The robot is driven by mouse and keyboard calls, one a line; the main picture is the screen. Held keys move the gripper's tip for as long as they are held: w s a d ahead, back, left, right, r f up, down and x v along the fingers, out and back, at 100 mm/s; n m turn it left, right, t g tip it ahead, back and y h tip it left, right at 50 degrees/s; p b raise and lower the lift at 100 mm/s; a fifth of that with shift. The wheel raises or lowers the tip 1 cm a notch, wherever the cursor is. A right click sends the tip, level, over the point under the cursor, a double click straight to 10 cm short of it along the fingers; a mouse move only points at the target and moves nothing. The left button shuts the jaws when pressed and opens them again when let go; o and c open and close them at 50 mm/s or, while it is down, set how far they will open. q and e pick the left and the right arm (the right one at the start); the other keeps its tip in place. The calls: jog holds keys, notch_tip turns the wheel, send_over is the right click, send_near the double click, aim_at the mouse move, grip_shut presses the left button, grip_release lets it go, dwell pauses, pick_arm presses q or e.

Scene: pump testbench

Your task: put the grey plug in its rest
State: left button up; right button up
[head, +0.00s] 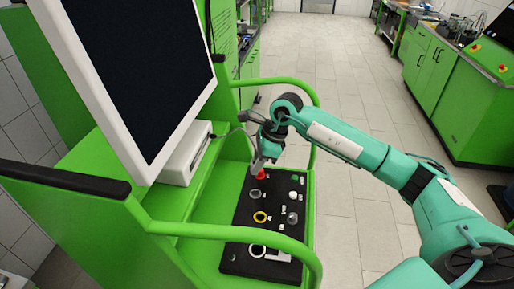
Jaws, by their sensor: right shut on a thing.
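My right gripper (263,162) reaches down over the far end of the black panel (240,232). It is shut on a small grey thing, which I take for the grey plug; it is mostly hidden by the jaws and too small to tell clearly. A red piece (261,174) shows right at the fingertips; I cannot tell whether they touch. A grey ring (255,194) lies just nearer on the panel. Another grey round piece (292,218) stands in the right column. I cannot tell which is the plug's rest. My left gripper is not in view.
Green rails (230,232) curve around the panel. A large monitor (140,70) stands at the left.

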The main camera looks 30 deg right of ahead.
jog(key=shift+w+d+f, duration=0.15)
jog(key=shift+f, duration=0.45)
jog(key=shift+f+b, duration=1.45)
jog(key=shift+f, duration=1.7)
jog(key=shift+f+b, duration=0.65)
jog(key=shift+f, duration=0.05)
jog(key=shift+b, duration=0.65)
jog(key=shift+f+b, duration=1.05)
jog(key=shift+f, duration=0.05)
jog(key=o, duration=1.3)
jog(key=shift+r, duration=0.15)
